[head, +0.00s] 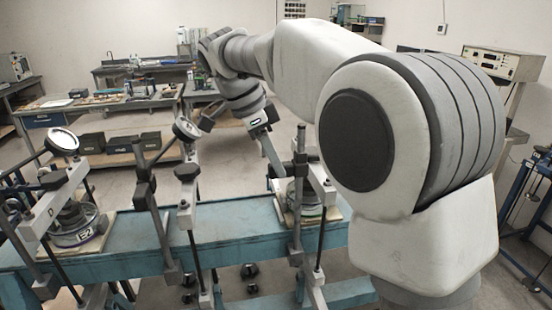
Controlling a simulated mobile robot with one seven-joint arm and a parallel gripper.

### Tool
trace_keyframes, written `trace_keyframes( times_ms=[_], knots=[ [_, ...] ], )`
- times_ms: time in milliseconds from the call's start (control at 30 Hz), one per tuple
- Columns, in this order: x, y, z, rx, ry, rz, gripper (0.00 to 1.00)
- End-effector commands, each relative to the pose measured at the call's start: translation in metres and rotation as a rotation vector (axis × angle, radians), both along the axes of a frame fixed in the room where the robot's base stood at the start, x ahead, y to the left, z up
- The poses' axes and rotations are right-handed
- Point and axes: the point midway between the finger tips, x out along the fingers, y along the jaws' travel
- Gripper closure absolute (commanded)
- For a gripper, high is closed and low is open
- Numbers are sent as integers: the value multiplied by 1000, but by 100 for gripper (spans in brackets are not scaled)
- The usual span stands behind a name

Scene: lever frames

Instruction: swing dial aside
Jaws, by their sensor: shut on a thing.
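Two round white dials stand over the blue bench. The other dial (187,129) is tilted and stands above a middle post, left of my wrist. My gripper (277,172) reaches down beside the right frame (301,152), just above and left of its vessel (301,198). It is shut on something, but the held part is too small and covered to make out. I cannot tell whether it touches a dial's mount.
The blue bench (235,222) carries the closely spaced upright posts and lever arms. Dark weights (250,271) sit low at its front. My arm covers much of the right side. Open floor lies behind the bench, before a table (100,101) with tools.

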Motion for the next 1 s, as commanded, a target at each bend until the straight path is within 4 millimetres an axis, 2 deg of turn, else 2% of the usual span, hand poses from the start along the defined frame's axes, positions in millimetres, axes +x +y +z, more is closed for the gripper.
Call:
trace_keyframes(
  times_ms=[567,600,733,767,1000],
  knots=[
    [0,0,1,1,-4,-28,100],
    [0,0,1,1,-4,-29,66],
    [0,0,1,1,-3,-28,43],
    [0,0,1,1,-3,-27,40],
    [0,0,0,0,-1,-27,40]
  ],
)
